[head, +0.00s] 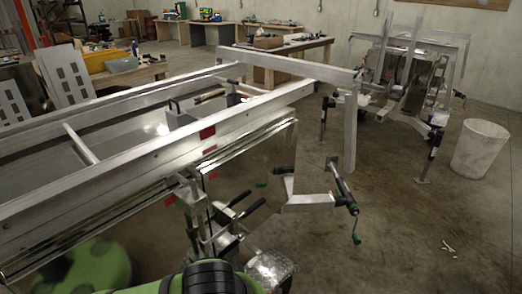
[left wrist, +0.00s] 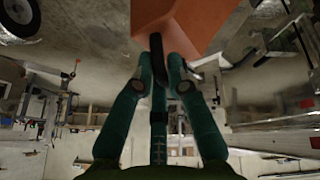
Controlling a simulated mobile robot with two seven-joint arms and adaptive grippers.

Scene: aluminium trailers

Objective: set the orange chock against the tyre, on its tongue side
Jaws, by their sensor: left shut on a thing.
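The orange chock (left wrist: 190,22) fills the top middle of the left wrist view, with a dark handle or strap hanging from it. My left gripper (left wrist: 159,68) has its green fingers closed on that dark part. The chock's far side is cut off by the frame. A tyre (left wrist: 18,20) with a pale hub shows at the top left of the left wrist view, apart from the chock. The head view shows neither the chock nor a clear tyre. My right gripper is in neither view.
A long aluminium trailer frame (head: 170,148) fills the left of the head view. Another trailer (head: 400,75) stands at the back right, near a white bin (head: 480,148). Workbenches line the back. Bare concrete floor (head: 400,215) lies at the right.

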